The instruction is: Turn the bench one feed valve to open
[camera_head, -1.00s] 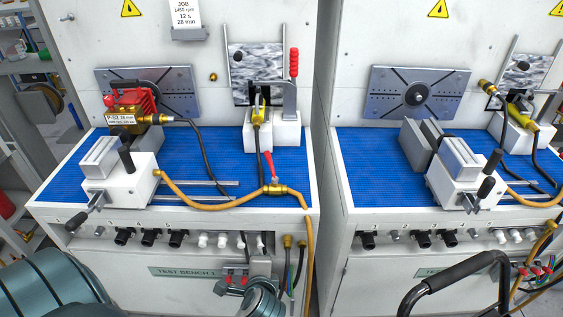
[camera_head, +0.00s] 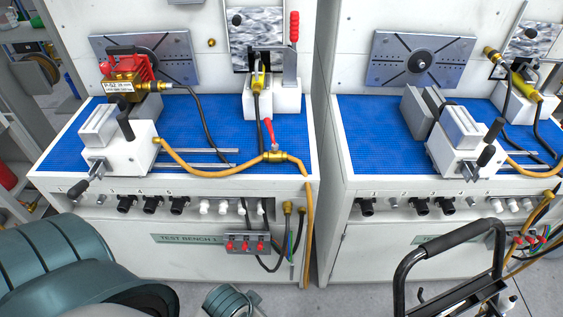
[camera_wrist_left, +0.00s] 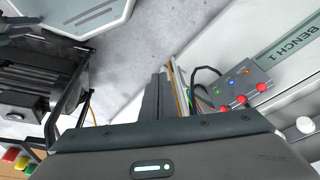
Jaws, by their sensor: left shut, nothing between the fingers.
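The bench one feed valve (camera_head: 276,156) is a brass body in the orange hose near the bench's front right edge. Its red handle (camera_head: 269,133) points up and slightly left, across the hose. My left arm comes in from the lower left, and only its teal links show in the head view. My left gripper (camera_wrist_left: 161,85) shows in the wrist view with its fingers shut and empty, below the level of the valve and apart from it. The valve is not visible in the wrist view. My right gripper is not in view.
A button box (camera_head: 247,243) with red buttons hangs on the bench front; it also shows in the wrist view (camera_wrist_left: 235,84). A vise (camera_head: 122,143) and a red pump (camera_head: 127,75) stand on the blue mat (camera_head: 222,121). A black cart handle (camera_head: 450,240) stands at the lower right.

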